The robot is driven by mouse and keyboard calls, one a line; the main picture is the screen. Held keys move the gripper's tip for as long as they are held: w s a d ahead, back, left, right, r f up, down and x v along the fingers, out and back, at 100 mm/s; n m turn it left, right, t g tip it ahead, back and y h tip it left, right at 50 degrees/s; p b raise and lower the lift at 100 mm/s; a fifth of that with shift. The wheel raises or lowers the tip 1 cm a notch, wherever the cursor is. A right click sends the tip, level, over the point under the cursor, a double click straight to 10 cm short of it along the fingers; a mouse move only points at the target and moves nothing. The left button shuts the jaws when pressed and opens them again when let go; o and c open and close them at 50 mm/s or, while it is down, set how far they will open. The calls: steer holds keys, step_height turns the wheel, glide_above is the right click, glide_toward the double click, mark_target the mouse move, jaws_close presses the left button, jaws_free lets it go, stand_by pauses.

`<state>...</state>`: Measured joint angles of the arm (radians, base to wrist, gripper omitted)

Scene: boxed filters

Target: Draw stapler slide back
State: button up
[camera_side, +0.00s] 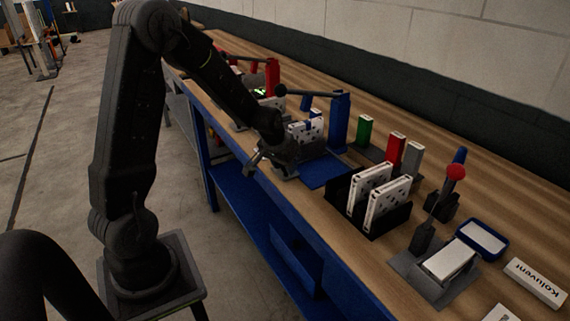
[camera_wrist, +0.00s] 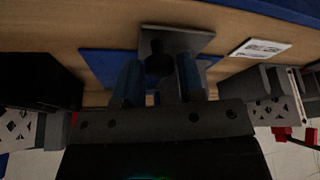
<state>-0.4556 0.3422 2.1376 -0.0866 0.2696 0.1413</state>
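The stapler station has a blue upright (camera_side: 338,121) with a dark lever arm reaching left, and a blue base plate (camera_side: 322,171). The base plate also shows in the wrist view (camera_wrist: 100,63). A grey slide plate (camera_wrist: 195,42) with a dark round knob (camera_wrist: 158,63) lies ahead of my gripper in the wrist view. My gripper (camera_wrist: 160,72) has its two fingers apart, one on either side of the knob. I cannot tell whether they touch it. In the side view my gripper (camera_side: 258,164) is low at the bench's front edge, beside the station. A white patterned box (camera_side: 305,130) stands at the station.
A black rack (camera_side: 378,220) with two white boxes stands right of the station. Green, red and grey boxes (camera_side: 396,149) stand behind. A white label (camera_wrist: 258,48) lies nearby.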

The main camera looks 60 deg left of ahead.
jaws_close()
steer(key=shift+d, duration=5.3)
steer(key=shift+o, duration=1.8)
jaws_free()
steer(key=v, duration=1.4)
